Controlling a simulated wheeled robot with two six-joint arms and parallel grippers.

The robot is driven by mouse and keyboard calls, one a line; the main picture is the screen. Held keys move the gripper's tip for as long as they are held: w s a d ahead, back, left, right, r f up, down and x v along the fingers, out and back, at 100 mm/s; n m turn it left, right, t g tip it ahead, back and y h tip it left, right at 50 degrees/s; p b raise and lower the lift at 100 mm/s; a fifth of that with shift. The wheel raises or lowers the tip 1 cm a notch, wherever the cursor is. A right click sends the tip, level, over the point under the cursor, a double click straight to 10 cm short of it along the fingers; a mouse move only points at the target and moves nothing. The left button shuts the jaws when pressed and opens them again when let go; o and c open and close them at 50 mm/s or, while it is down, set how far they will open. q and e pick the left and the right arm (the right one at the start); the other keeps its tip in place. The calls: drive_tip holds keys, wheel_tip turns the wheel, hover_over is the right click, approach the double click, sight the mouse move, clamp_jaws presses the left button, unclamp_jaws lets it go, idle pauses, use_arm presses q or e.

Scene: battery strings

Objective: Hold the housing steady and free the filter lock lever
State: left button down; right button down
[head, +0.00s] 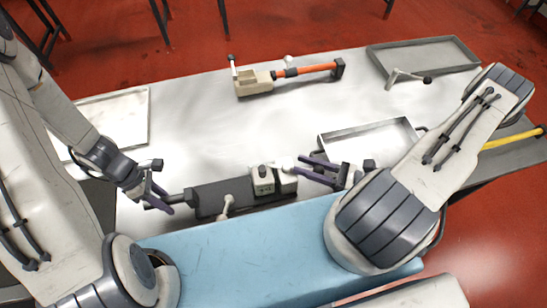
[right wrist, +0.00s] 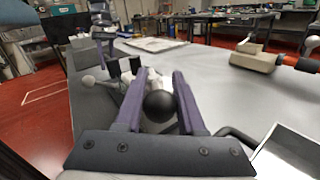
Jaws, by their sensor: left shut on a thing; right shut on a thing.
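The dark grey housing (head: 232,196) lies along the table's front edge in the head view, with a pale block (head: 264,180) at its right end. My left gripper (head: 166,197) is shut on the narrow left end of the housing. The lock lever (head: 288,165) is at the pale block's right side, and its pale part runs toward my right gripper (head: 305,168). In the right wrist view, a black ball knob (right wrist: 158,106) on the lever sits between my purple fingers, which are shut on it. My fingers hide part of the lever.
A shallow metal tray (head: 325,142) stands behind my right gripper. A beige tool with an orange shaft (head: 305,69) lies at the back, a larger tray (head: 375,56) at the back right. A small cranked handle (head: 405,77) lies before it. The table's middle is clear.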

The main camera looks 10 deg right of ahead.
drive_tip(key=shift+s+a+m+t+h, duration=0.1)
drive_tip(key=shift+s+m+t+h, duration=0.05)
drive_tip(key=shift+m+t+h, duration=0.35)
drive_tip(key=shift+s+a+m+t+h, duration=0.15)
drive_tip(key=shift+m+t+h, duration=0.25)
drive_tip(key=shift+t, duration=0.2)
drive_tip(key=c, duration=0.5)
unclamp_jaws()
drive_tip(key=shift+s+d, duration=0.1)
drive_tip(key=v, duration=1.2)
